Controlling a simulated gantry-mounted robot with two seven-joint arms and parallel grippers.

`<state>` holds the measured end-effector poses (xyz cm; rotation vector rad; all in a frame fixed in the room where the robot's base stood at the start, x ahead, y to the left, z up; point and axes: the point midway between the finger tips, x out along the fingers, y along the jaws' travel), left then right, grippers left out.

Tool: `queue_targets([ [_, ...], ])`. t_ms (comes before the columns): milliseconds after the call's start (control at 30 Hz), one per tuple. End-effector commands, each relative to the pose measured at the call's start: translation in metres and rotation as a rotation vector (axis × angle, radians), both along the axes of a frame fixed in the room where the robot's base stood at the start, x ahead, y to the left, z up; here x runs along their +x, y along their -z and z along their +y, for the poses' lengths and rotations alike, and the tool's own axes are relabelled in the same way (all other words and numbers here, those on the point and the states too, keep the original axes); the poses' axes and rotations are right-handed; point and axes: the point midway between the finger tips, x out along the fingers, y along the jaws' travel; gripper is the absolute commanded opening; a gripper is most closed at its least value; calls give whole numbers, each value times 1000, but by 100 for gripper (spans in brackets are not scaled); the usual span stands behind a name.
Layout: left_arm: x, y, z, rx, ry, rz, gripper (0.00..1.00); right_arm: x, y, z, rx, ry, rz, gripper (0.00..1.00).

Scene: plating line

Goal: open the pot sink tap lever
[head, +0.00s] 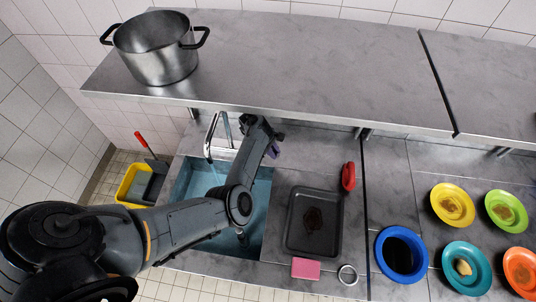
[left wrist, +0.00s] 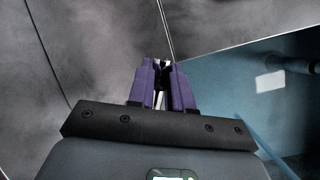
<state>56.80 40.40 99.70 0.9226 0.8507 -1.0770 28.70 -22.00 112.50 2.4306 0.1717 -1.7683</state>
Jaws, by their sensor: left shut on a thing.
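The pot sink (head: 256,205) is a blue basin set in the grey counter, and its rim shows at the right in the left wrist view. The metal tap (head: 211,137) stands at the sink's back edge with a curved spout. My left gripper (head: 273,151) is at the back right of the sink, right of the spout. In the left wrist view its purple fingers (left wrist: 162,84) are shut on a thin, bright metal piece (left wrist: 160,99), which appears to be the tap lever. The arm and fingers hide most of the lever. My right gripper is not in view.
A steel pot (head: 155,50) stands on the shelf (head: 300,60) above the back of the counter. Right of the sink lie a dark tray (head: 297,243), a red object (head: 348,177), a pink sponge (head: 306,268) and a metal ring (head: 347,275). Several coloured bowls sit farther right.

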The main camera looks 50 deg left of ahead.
Motion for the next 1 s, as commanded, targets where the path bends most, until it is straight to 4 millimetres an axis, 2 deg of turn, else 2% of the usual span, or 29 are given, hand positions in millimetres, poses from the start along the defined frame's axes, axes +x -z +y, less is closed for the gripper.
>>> queue_targets([
  [633, 6, 1, 2, 2, -62, -1, 0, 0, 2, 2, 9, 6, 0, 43],
  [667, 6, 1, 2, 2, -62, -1, 24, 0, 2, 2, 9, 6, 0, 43],
  [800, 6, 1, 2, 2, -62, -1, 45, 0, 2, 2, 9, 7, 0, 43],
  [1000, 6, 0, 2, 1, -61, -1, 45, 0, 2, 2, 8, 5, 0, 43],
])
